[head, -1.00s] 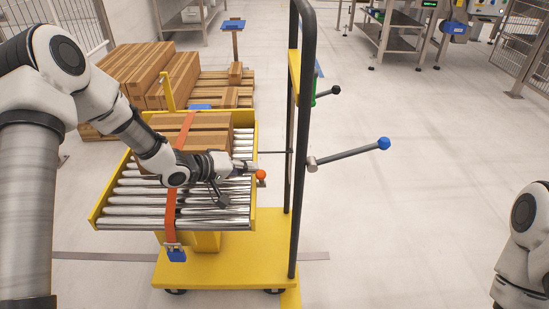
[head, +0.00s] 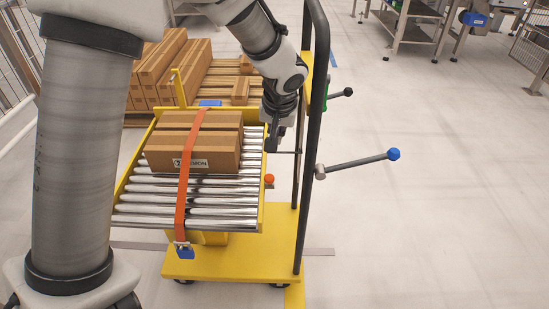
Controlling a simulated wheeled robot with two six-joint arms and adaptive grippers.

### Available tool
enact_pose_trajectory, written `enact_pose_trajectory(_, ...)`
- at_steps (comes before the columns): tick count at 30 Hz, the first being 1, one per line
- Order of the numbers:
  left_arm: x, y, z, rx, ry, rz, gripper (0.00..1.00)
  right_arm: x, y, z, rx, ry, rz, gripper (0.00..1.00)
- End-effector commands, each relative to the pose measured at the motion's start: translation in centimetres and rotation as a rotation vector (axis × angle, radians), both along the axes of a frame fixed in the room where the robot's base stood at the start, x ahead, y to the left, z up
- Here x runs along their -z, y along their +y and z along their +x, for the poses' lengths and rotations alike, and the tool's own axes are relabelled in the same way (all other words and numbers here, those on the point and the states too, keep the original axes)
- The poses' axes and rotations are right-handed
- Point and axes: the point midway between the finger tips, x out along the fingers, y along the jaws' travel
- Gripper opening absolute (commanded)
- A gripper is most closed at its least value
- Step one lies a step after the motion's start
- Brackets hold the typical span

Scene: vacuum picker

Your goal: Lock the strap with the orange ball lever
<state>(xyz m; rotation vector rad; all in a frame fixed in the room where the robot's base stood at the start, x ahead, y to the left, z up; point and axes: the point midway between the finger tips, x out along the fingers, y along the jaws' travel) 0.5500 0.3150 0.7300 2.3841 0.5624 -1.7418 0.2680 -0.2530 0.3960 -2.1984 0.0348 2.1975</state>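The orange ball lever (head: 269,179) shows as a small orange ball at the right edge of the roller deck. The orange strap (head: 185,190) runs over the cardboard boxes (head: 171,150) and down the front of the deck to a buckle with a blue part (head: 185,252). My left gripper (head: 271,145) hangs pointing down beyond the ball, near the deck's right rim and beside the boxes. It is dark and small here, and I cannot tell whether its fingers are open. It appears apart from the ball. My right gripper is out of view.
A black upright frame (head: 317,110) stands right of the deck on the yellow cart base (head: 235,262). A blue-ball lever (head: 393,155) and a black-knobbed lever (head: 348,92) stick out to its right. Stacked cartons (head: 165,75) stand behind. The floor at right is clear.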

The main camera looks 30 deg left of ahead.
Motion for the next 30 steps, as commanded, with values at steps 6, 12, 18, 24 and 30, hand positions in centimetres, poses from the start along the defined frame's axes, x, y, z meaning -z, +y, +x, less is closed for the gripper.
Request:
enact_pose_trajectory(6, 3.8, 0.8, 0.8, 0.0, 0.004, -0.001, 0.0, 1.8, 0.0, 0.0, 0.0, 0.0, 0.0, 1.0)
enact_pose_trajectory(12, 8.0, 1.7, 2.0, 0.0, 0.003, -0.001, 0.0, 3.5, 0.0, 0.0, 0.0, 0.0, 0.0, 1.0)
enact_pose_trajectory(18, 10.8, 1.5, 0.8, 0.001, 0.001, 0.0, 0.0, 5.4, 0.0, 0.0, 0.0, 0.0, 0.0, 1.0)
enact_pose_trajectory(24, 11.3, 1.1, -0.6, 0.001, 0.0, -0.001, 0.0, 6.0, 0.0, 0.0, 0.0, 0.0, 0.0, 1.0)
enact_pose_trajectory(30, 11.2, 1.0, -0.7, 0.0, 0.0, -0.001, 0.0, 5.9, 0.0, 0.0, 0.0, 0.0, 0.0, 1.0)
